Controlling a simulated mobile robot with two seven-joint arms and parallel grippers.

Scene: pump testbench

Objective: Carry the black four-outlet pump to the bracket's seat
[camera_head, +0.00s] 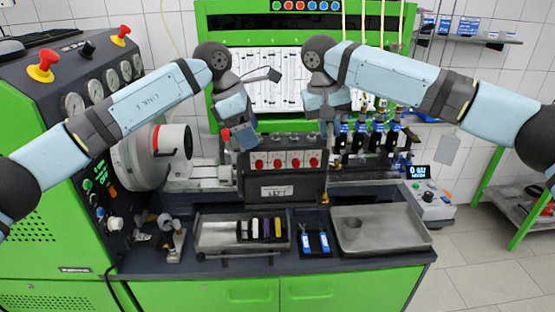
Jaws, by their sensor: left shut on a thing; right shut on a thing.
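The black pump (285,143) with a row of several red-capped outlets is in the middle of the head view, upright, in front of the green test bench. My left gripper (241,140) is shut at the pump's upper left end. My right gripper (326,122) is shut at its upper right end. The fingertips are small and partly hidden. A dark block with a white label plate (277,191) shows directly below the pump. I cannot tell whether it is part of the pump or of the bracket, or whether the pump touches the bracket's seat.
A metal tray with dark and light parts (215,233) and an empty-looking tray with a cup (395,231) lie in front. Blue-labelled bottles (324,241) stand between them. A round drive housing (140,160) is at left, several injectors (375,138) at right.

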